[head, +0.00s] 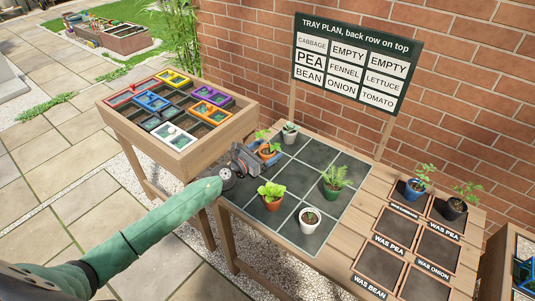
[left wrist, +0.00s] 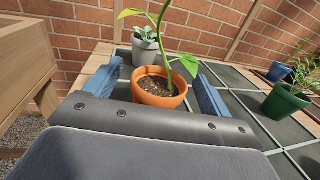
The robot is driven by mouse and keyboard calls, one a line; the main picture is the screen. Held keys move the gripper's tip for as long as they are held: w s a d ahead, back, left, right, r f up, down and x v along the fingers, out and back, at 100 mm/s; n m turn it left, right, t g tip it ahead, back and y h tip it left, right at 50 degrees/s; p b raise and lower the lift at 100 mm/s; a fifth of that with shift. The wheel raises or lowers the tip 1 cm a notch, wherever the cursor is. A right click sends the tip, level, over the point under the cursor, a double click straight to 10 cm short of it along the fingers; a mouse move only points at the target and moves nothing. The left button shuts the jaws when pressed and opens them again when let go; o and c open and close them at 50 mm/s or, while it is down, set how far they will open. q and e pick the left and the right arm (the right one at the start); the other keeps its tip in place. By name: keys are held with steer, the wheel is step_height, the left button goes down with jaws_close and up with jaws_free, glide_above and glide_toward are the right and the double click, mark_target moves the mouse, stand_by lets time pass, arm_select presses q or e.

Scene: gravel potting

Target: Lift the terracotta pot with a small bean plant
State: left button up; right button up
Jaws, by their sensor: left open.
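A terracotta pot (head: 268,154) with a slender green-leaved plant stands upright on the dark tiled tray (head: 337,235), in its left part. In the left wrist view the terracotta pot (left wrist: 160,93) shows soil and a curved green stem; the plant's top is cut off. My left gripper (head: 262,148) is at this pot. In the left wrist view its blue fingers (left wrist: 157,88) stand open on either side of the pot, with gaps visible between pot and fingers. My right gripper is in neither view.
A white pot (head: 290,135) stands just behind; a terracotta pot with a leafy plant (head: 271,200), a green pot (head: 332,188) and a white pot (head: 310,216) stand nearby. A raised wooden box (head: 180,165) is left. A sign (head: 350,65) stands behind.

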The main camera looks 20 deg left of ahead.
arm_select(q)
steer(key=shift+x, duration=1.2)
steer(key=c, duration=1.1)
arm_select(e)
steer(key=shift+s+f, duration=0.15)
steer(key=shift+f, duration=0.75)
arm_select(q)
steer(key=shift+r, duration=0.1)
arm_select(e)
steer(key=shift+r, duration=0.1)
